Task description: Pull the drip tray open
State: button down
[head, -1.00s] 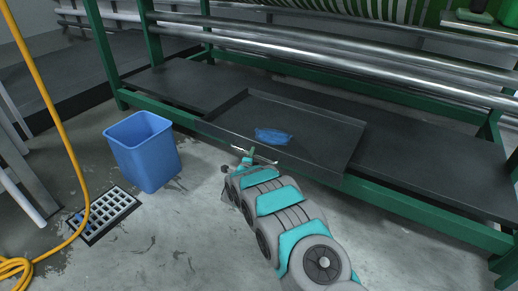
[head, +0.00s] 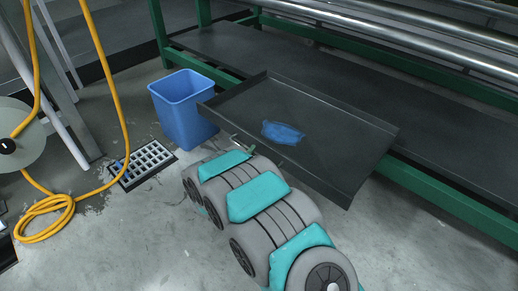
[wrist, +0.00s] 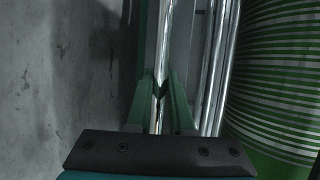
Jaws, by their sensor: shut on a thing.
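The drip tray (head: 335,118) is a dark, shallow, rimmed tray on the lower shelf of the green frame. It juts out over the floor past the shelf's front edge. A blue puddle or patch of dye (head: 283,132) lies in it near its front. My gripper (wrist: 161,84) is shut on a shiny metal bar (wrist: 164,40), the tray's handle, with one green finger on each side. In the head view my arm hides most of the handle and of my gripper at the tray's front.
A blue bin (head: 184,110) stands close to the tray's left corner. A floor drain grate (head: 145,163) and a coiled yellow hose (head: 47,215) lie to the left. The dark shelf (head: 240,56) and green frame stand behind. Bare concrete floor is in front.

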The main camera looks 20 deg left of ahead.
jog(key=shift+s+a, duration=0.3)
jog(key=shift+s, duration=0.1)
jog(key=c, duration=0.8)
grip_release()
jog(key=v, duration=0.7)
jog(key=shift+s, duration=0.35)
jog(key=shift+w+d+r+p, duration=0.1)
jog(key=shift+p, duration=0.2)
